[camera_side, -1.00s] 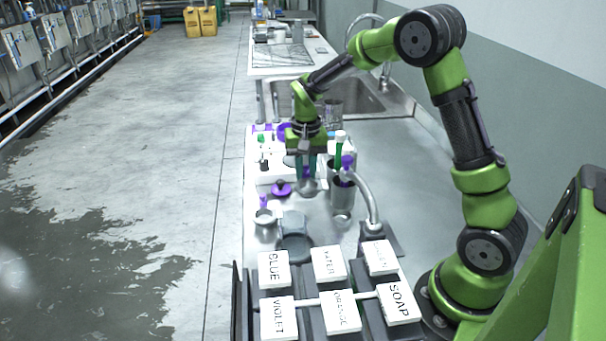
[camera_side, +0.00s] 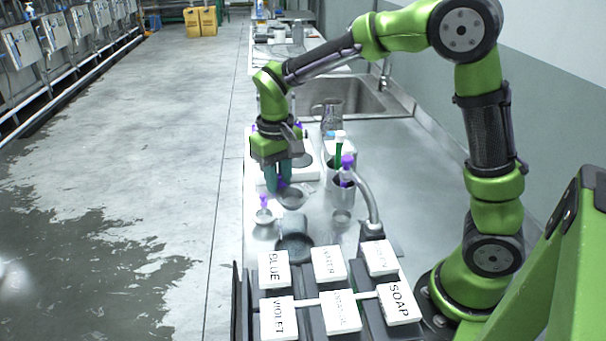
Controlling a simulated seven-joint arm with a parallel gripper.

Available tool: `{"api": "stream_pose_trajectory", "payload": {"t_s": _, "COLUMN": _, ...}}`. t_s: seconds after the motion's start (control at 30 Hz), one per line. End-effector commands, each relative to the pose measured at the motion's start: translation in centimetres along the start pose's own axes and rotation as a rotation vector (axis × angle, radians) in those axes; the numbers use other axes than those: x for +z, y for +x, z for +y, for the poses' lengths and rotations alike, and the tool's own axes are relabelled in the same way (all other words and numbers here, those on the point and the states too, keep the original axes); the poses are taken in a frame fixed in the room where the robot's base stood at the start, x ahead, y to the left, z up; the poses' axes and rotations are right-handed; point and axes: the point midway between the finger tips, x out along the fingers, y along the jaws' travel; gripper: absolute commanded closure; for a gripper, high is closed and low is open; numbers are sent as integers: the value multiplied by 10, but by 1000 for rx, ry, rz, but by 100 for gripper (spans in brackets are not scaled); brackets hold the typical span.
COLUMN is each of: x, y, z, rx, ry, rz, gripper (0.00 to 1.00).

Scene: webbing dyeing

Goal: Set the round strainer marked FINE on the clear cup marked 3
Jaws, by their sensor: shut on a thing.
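My gripper (camera_side: 279,186), with teal fingers pointing down, is shut on a small round grey strainer (camera_side: 291,198). The strainer hangs at the fingertips, above and slightly behind a clear cup (camera_side: 293,224) in the picture. I cannot tell whether strainer and cup touch; a gap seems likely to be small. The cup stands by a dark round dish (camera_side: 294,247). No FINE mark or number 3 is legible at this size.
A small white dish with a purple-topped item (camera_side: 264,214) stands left of the cup. Labelled white blocks (camera_side: 340,311) fill the front. The sink (camera_side: 350,98) is behind.

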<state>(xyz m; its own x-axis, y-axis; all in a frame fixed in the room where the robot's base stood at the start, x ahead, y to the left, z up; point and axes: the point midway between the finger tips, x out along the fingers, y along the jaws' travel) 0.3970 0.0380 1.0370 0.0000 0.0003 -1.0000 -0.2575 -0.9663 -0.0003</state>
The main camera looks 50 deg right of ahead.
Motion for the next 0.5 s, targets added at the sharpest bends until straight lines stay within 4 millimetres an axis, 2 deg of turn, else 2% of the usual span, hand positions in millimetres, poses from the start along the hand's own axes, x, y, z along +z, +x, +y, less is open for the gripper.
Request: {"api": "stream_pose_trajectory", "payload": {"t_s": 0.5, "x": 0, "y": 42, "z": 0, "rx": 0, "ry": 2, "rz": -2, "gripper": 100}}
